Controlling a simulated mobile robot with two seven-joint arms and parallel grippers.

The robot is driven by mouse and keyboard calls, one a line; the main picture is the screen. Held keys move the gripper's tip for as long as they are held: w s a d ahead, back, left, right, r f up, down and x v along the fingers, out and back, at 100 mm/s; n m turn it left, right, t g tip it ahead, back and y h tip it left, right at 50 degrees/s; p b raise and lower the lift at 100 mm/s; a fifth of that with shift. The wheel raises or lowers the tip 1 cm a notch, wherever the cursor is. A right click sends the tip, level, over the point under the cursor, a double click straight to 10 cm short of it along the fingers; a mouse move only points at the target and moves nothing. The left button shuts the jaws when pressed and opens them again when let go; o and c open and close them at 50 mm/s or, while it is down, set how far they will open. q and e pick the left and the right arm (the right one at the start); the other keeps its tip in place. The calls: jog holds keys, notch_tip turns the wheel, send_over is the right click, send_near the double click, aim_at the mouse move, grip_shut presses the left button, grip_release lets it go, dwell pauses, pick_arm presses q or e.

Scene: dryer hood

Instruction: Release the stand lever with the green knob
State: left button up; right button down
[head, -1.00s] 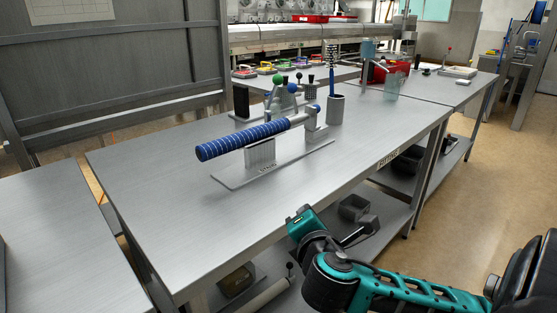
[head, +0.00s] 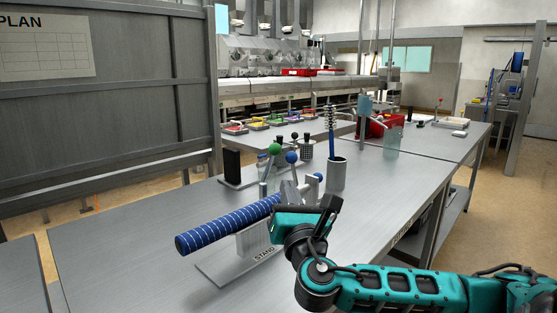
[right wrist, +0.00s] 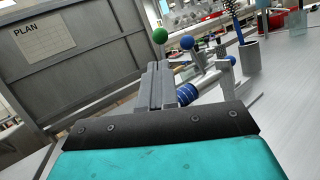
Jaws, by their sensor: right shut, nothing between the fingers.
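The green knob (head: 275,149) tops a grey lever behind the stand, left of a blue knob (head: 291,157). The stand (head: 256,242) has a grey plate labelled STAND and carries a long blue-striped cylinder (head: 228,224). My left gripper is not in view.
A grey cup with a brush (head: 337,173) stands to the right of the knobs. A black block (head: 232,165) stands to their left. Other black-knobbed levers (head: 300,141) are close behind. The table's right part (head: 392,200) is clear.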

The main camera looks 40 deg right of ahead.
aim_at(276, 154)
pick_arm(q)
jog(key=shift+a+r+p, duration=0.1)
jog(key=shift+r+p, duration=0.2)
jog(key=shift+p, duration=0.1)
pick_arm(e)
jog(key=x, duration=1)
jog(key=shift+w+d+f, duration=0.1)
jog(key=shift+w+d, duration=0.05)
jog(key=shift+w, duration=0.15)
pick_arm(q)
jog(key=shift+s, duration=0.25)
pick_arm(e)
jog(key=shift+w, duration=0.15)
